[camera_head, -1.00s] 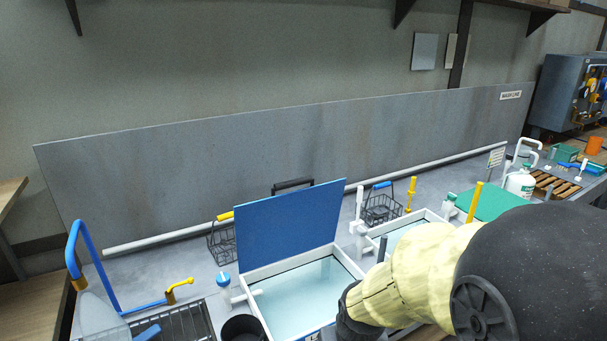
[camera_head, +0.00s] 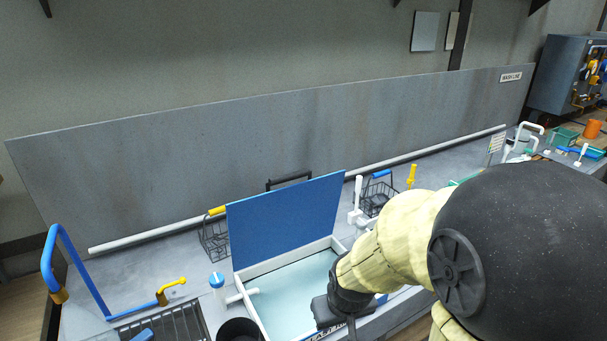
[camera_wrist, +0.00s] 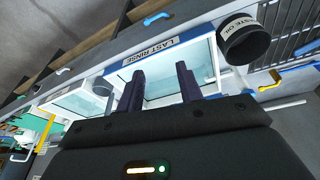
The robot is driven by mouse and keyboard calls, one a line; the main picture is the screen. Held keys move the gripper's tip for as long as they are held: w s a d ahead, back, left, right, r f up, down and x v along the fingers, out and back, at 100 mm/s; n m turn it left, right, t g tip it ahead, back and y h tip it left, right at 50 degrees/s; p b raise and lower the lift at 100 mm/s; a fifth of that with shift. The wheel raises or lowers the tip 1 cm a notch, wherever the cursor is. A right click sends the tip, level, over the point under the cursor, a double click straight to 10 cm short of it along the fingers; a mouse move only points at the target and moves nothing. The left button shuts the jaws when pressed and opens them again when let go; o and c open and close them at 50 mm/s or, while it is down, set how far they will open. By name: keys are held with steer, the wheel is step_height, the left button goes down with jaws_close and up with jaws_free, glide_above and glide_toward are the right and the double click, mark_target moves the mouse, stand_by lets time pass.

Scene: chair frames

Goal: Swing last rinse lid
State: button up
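The blue last rinse lid (camera_head: 287,222) stands raised at the back of its white-rimmed tank (camera_head: 248,310), with a black handle (camera_head: 289,180) showing along its upper edge. Pale water fills the tank. In the wrist view the tank front carries the LAST RINSE label (camera_wrist: 151,50). My gripper (camera_wrist: 161,69) has two dark fingers apart with nothing seen between them. In the head view its dark wrist end (camera_head: 340,310) is over the tank's front right corner, apart from the lid; its fingertips are hard to make out there.
A dark round bin (camera_head: 240,330) stands left of the tank, also seen in the wrist view (camera_wrist: 246,40). A grey panel runs behind.

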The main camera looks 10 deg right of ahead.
steer(key=w+r+n+t+y+p, duration=0.1)
steer(key=w+r+n+t+p, duration=0.1)
steer(key=w+r+n+p, duration=0.2)
steer(key=w+r+n+t+y+p, duration=0.1)
steer(key=w+r+n+t+p, duration=0.2)
steer(key=w, duration=1.3)
steer(key=w+a+r+n+t+y+p, duration=0.1)
steer(key=w+r+n+t+y+p, duration=0.1)
steer(key=w+r+n+p, duration=0.5)
step_height(320, 180, up, 3)
steer(key=w+n+t, duration=0.1)
steer(key=w+n, duration=0.1)
steer(key=n, duration=0.4)
steer(key=shift+w+f+n, duration=0.2)
steer(key=shift+w+n, duration=0.1)
steer(key=shift+w, duration=0.1)
steer(key=shift+w+f, duration=0.1)
